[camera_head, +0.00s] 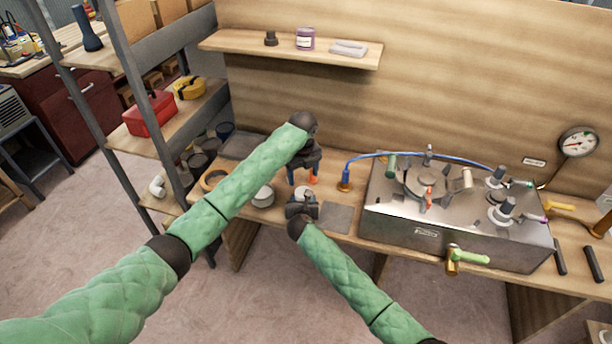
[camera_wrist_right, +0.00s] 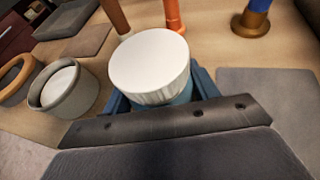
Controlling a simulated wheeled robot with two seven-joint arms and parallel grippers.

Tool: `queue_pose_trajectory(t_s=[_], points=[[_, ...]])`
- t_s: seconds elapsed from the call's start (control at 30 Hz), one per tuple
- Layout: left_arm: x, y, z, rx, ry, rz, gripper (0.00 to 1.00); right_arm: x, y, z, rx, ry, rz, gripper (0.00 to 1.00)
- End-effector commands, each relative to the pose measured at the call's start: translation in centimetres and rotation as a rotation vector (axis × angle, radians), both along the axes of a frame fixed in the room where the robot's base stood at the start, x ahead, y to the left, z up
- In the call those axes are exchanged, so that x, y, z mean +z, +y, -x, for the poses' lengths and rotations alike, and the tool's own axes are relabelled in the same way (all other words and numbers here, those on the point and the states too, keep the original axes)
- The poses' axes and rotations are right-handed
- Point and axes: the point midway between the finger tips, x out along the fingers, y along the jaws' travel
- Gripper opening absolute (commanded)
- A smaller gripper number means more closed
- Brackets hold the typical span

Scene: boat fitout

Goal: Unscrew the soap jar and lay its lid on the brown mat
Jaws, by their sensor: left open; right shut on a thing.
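The soap jar shows in the right wrist view as a blue-grey body (camera_wrist_right: 180,96) under a wide white ribbed lid (camera_wrist_right: 150,62). The lid sits on the jar; in the head view its white top (camera_head: 302,191) is small. My right gripper (camera_head: 302,200) is shut around the jar's body, near the bench's front edge. My left gripper (camera_head: 303,172) is open and points down, just behind and above the jar, apart from the lid as far as I can tell. A brownish mat (camera_wrist_right: 72,47) lies left of the jar in the wrist view; my left arm hides that area in the head view.
A grey mat (camera_head: 337,217) lies right of the jar. An orange post (camera_wrist_right: 174,16) and a brown post (camera_wrist_right: 115,14) stand behind it. A round pot (camera_head: 263,197) and a wooden ring (camera_head: 212,181) are to the left. A metal unit (camera_head: 410,228) stands at right.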

Motion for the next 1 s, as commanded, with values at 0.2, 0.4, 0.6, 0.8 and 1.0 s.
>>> queue_pose_trajectory(t_s=[0.2,0.4,0.6,0.8,1.0], points=[[-2.1,0.0,0.1,-0.008,0.004,0.001,0.71,-0.1,0.0,0.0,0.0,0.001,0.0,0.0],[-4.9,-0.1,0.1,-0.007,0.002,0.001,0.71,-0.1,0.0,0.0,0.0,0.001,0.0,0.0],[-7.1,-0.1,0.1,-0.007,0.002,0.001,0.71,0.0,0.0,0.0,0.0,0.001,0.0,0.0],[-7.9,0.0,0.0,-0.007,0.0,0.001,0.71,0.0,0.0,0.0,-0.001,0.001,0.0,0.0],[-7.9,0.0,0.0,-0.007,0.0,0.001,0.71,0.0,0.0,0.0,-0.001,0.0,0.0,0.0]])
